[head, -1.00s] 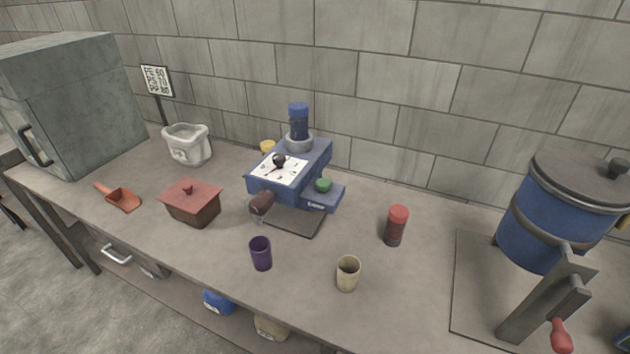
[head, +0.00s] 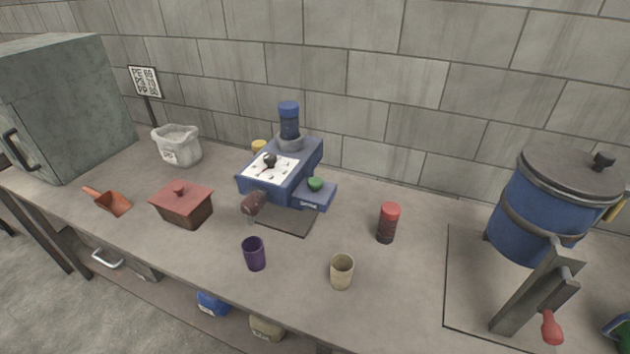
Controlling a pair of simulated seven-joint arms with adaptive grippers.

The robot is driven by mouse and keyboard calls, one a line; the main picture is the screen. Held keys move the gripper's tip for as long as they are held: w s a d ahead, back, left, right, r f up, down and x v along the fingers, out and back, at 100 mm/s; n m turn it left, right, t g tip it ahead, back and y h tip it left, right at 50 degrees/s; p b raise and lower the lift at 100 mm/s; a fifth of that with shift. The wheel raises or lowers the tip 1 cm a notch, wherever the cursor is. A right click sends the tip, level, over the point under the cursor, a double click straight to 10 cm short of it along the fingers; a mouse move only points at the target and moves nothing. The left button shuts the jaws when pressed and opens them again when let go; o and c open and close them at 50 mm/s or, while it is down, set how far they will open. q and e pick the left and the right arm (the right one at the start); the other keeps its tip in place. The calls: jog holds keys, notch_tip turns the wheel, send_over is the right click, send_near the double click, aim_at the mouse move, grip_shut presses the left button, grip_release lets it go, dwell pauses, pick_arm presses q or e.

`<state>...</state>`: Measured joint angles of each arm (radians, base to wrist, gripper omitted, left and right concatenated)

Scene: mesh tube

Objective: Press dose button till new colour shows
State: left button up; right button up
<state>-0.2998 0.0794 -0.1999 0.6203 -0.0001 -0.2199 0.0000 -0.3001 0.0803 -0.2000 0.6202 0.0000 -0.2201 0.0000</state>
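A blue coffee machine (head: 288,178) stands near the middle of the counter. A green round button (head: 315,184) sits on the low blue box at its right side. A white dial plate (head: 269,167) with a black knob (head: 268,159) lies on its sloping top. A dark brown handle (head: 253,203) sticks out at its front left. A purple cup (head: 254,253) and a beige cup (head: 342,271) stand in front of the machine. Neither of my grippers shows in the head view.
A red-topped canister (head: 388,222) stands right of the machine. A red lidded box (head: 182,204), an orange scoop (head: 107,201) and a white bag (head: 177,145) are left. A large blue pot (head: 548,208) with a red-handled lever (head: 551,327) is at right. The counter between canister and pot is clear.

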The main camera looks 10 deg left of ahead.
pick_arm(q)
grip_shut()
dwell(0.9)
